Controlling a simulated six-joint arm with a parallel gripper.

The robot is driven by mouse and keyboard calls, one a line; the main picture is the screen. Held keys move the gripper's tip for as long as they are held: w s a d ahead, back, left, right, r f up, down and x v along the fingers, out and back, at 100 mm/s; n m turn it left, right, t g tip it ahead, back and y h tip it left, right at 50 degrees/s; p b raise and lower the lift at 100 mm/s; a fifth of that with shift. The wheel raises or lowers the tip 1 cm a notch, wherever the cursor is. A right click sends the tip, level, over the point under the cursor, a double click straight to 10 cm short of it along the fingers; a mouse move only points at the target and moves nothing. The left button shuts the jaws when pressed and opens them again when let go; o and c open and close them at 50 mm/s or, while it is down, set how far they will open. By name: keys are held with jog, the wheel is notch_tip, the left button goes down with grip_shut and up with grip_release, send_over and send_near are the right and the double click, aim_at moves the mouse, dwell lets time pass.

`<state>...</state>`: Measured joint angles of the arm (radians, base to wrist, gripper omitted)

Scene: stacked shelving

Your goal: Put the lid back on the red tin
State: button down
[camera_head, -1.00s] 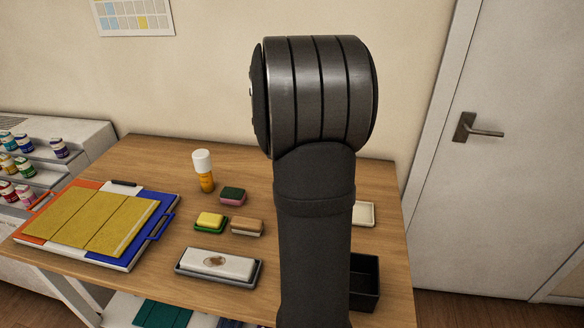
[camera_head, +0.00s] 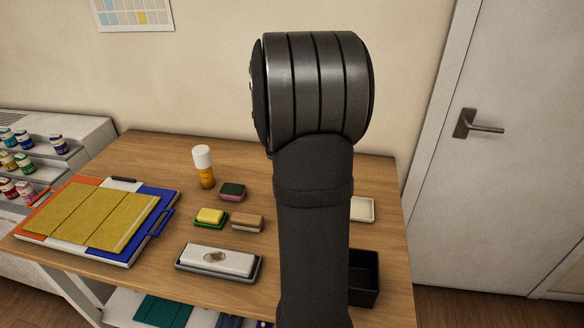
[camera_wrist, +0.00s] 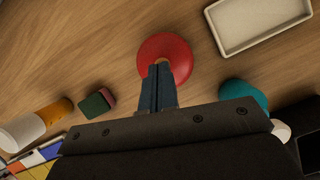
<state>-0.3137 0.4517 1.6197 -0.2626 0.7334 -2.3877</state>
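In the wrist view a round red piece with a domed top (camera_wrist: 182,50), which looks like the lid, lies right at my fingertips. My gripper (camera_wrist: 161,68) has its two fingers close together, with a small tan bit, like a knob, at their tips over the red piece. It appears shut on that knob. No separate red tin can be made out; whether one lies under the red piece is hidden. In the head view my arm covers this part of the table, and neither gripper nor red piece shows.
A teal round object (camera_wrist: 243,94) stands close on the right in the wrist view, with a cream tray (camera_wrist: 228,47) beyond. A black open bin (camera_head: 364,278) is at the table's right front. A green-pink block (camera_head: 233,191) and a white-capped bottle (camera_head: 204,168) stand left of my arm.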

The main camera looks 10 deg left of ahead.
jog(key=shift+f, duration=0.4)
dwell(0.3)
notch_tip(320, 180, up, 7)
dwell(0.8)
jog(key=shift+f, duration=0.1)
notch_tip(320, 180, down, 7)
jog(key=shift+r, duration=0.1)
dwell(0.5)
